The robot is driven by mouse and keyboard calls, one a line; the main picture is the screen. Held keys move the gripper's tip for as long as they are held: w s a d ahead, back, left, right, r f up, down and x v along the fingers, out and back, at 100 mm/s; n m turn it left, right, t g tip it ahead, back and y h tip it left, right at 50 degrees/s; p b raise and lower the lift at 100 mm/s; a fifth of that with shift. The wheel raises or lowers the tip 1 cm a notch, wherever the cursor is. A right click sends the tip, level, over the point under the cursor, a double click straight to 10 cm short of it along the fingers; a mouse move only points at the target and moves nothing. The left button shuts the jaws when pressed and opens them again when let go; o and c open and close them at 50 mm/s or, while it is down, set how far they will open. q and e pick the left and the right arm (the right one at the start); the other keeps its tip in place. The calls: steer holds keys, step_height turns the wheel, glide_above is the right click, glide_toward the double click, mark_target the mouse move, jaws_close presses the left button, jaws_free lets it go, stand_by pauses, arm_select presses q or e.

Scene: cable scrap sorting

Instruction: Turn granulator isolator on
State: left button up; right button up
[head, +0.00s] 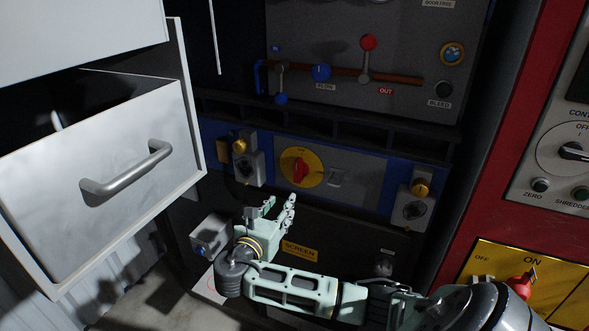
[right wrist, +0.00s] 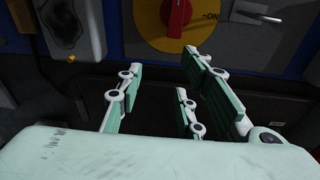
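A rotary isolator with a red knob (head: 299,170) on a round yellow plate (head: 314,163) is on the grey and blue panel in the middle of the head view. In the right wrist view the red knob (right wrist: 178,18) stands upright at the top, with an "ON" mark to its right on the yellow plate (right wrist: 150,22). My right gripper (head: 280,206) is just below and left of the knob, apart from it. Its fingers (right wrist: 160,78) are spread and empty. My left gripper is not in view.
An open white drawer (head: 110,190) juts out at left. Small switch boxes with yellow parts flank the isolator at left (head: 247,165) and right (head: 414,208). A red cabinet at right carries another red handle (head: 522,286) on a yellow OFF/ON plate. Levers (head: 367,60) are above.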

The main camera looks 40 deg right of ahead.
steer(key=h, duration=0.1)
glide_toward(297, 174)
steer(key=p+x, duration=0.1)
steer(key=x, duration=0.7)
steer(key=shift+w+d, duration=0.2)
steer(key=shift+d, duration=0.1)
steer(key=shift+c, duration=0.2)
